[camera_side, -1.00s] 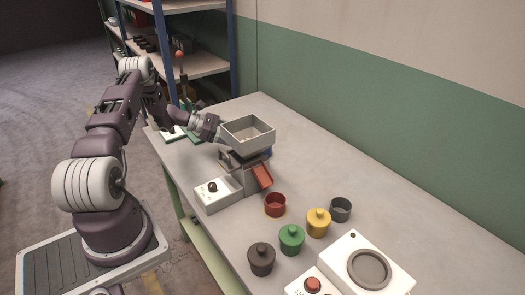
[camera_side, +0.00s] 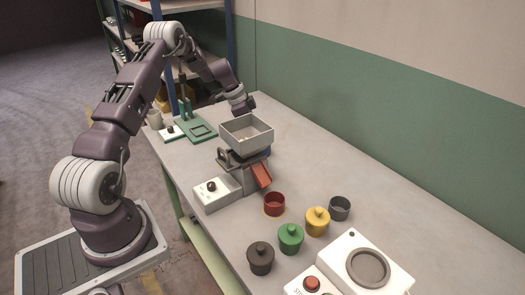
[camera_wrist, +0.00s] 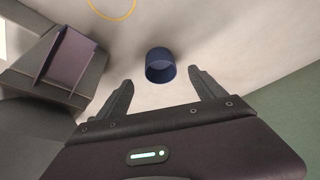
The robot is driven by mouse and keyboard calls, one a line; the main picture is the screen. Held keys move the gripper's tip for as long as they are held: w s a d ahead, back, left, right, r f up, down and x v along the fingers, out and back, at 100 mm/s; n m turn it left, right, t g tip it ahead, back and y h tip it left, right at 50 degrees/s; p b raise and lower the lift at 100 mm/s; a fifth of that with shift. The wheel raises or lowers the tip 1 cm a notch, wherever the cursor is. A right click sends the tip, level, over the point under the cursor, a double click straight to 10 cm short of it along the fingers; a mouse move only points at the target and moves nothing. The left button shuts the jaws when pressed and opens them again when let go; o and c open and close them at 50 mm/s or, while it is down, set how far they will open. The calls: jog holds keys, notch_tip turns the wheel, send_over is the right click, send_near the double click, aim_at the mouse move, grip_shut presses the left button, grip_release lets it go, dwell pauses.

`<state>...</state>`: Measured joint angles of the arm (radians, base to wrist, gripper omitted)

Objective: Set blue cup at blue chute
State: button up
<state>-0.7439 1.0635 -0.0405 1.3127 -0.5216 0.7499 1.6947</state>
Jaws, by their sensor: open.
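The blue cup (camera_wrist: 160,66) stands upright on the bench in the wrist view, beyond my fingertips and a little apart from them. My gripper (camera_wrist: 162,85) is open and empty, with one finger to each side of the cup's line. The blue chute (camera_wrist: 70,55) looks dark purplish and slopes from the grey hopper stand at left. A thin yellow ring (camera_wrist: 112,8) lies on the bench at the top, apart from the cup. In the side view my fingers are hidden behind the hopper, and only a blue sliver (camera_side: 267,151) shows there.
The grey hopper (camera_side: 246,133) stands between the side camera and my gripper. A red chute (camera_side: 261,175) faces front, with a red cup (camera_side: 274,204) below it. The bench behind the hopper is clear.

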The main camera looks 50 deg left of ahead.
jog(key=x, duration=0.6)
jog(key=shift+w+d+f, duration=0.15)
jog(key=shift+w+f, duration=0.1)
jog(key=shift+w, duration=0.05)
jog(key=c, duration=1.6)
jog(key=shift+o, duration=0.2)
notch_tip(320, 180, up, 9)
jog(key=s, duration=0.1)
jog(key=s+a+f+m, duration=0.1)
jog(key=s, duration=0.2)
jog(key=s+a+f+m, duration=0.1)
jog(key=s+a, duration=0.1)
jog(key=s, duration=0.1)
jog(key=s+a+f+m+g+h, duration=0.1)
jog(key=s+f, duration=0.1)
jog(key=s, duration=0.1)
jog(key=shift+s+a+f+m, duration=0.1)
jog(key=shift+s+a+m, duration=0.1)
jog(key=shift+s+m, duration=0.15)
jog(key=shift+s+d+f+m, duration=0.2)
jog(key=shift+s+f, duration=0.15)
jog(key=shift+s, duration=0.15)
jog(key=shift+s+d+f+m, duration=0.15)
jog(key=shift+s+d+f, duration=0.15)
jog(key=shift+s, duration=0.2)
jog(key=shift+f, duration=1.6)
